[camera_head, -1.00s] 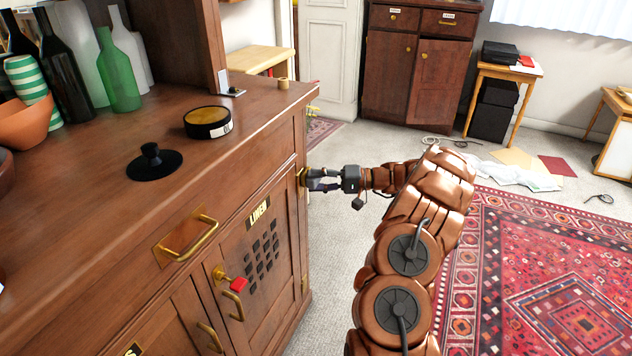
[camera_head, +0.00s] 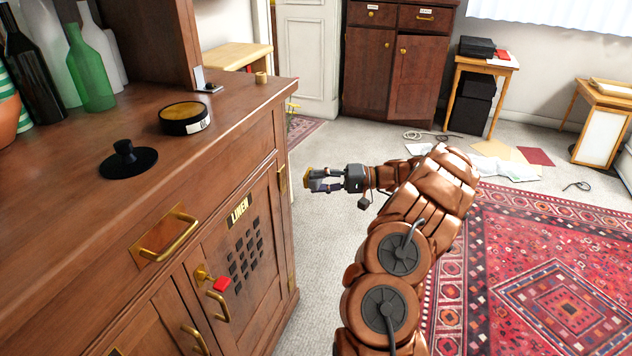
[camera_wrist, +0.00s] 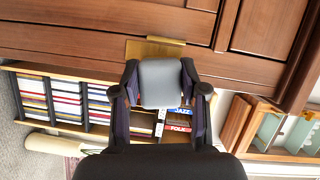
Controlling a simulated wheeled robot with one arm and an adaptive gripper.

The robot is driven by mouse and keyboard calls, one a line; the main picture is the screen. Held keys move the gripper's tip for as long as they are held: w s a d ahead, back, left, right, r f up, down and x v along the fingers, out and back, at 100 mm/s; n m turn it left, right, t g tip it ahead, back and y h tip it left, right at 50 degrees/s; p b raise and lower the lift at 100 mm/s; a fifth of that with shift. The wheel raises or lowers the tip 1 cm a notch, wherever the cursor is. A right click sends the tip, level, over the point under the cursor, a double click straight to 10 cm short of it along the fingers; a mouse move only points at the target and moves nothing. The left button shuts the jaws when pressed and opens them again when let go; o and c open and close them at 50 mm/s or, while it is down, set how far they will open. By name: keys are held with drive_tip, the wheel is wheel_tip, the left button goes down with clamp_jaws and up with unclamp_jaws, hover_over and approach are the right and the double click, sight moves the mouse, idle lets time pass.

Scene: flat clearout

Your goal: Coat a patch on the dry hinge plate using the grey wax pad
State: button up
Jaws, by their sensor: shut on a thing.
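My gripper (camera_head: 322,180) is shut on the grey wax pad, a rounded grey block (camera_wrist: 161,83) between the dark fingers in the wrist view. In the head view the held piece shows a yellowish face at the fingertips. A brass hinge plate (camera_head: 282,179) is on the right edge of the linen cupboard, left of my gripper with a gap between. A brass plate (camera_wrist: 150,50) shows just beyond the pad in the wrist view, partly hidden by it. I cannot tell from the frames whether it bears any wax.
A round black tin with an amber top (camera_head: 184,118) and a black knobbed lid (camera_head: 128,160) stand on the cupboard top. A red tag (camera_head: 222,284) hangs by the door handle. Carpet (camera_head: 318,245) is clear beside the cupboard. A shelf of cases (camera_wrist: 65,100) shows in the wrist view.

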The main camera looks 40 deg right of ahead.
sight(318, 184)
drive_tip(key=shift+s+d, duration=0.1)
drive_tip(key=shift+s+d, duration=0.35)
drive_tip(key=shift+s, duration=0.25)
drive_tip(key=shift+s+d, duration=0.35)
drive_tip(key=shift+s, duration=0.25)
drive_tip(key=shift+f+b, duration=0.1)
drive_tip(key=shift+b, duration=0.4)
drive_tip(key=shift+a+f+n+b, duration=0.2)
drive_tip(key=shift+f+n+b, duration=0.25)
drive_tip(key=shift+b, duration=0.7)
drive_tip(key=w+a+f+n+h+b, duration=0.2)
drive_tip(key=w+a+n+h+b, duration=0.2)
drive_tip(key=b, duration=0.6)
drive_tip(key=shift+a+n+b, duration=0.35)
drive_tip(key=shift+a+n, duration=0.7)
drive_tip(key=shift+a, duration=0.25)
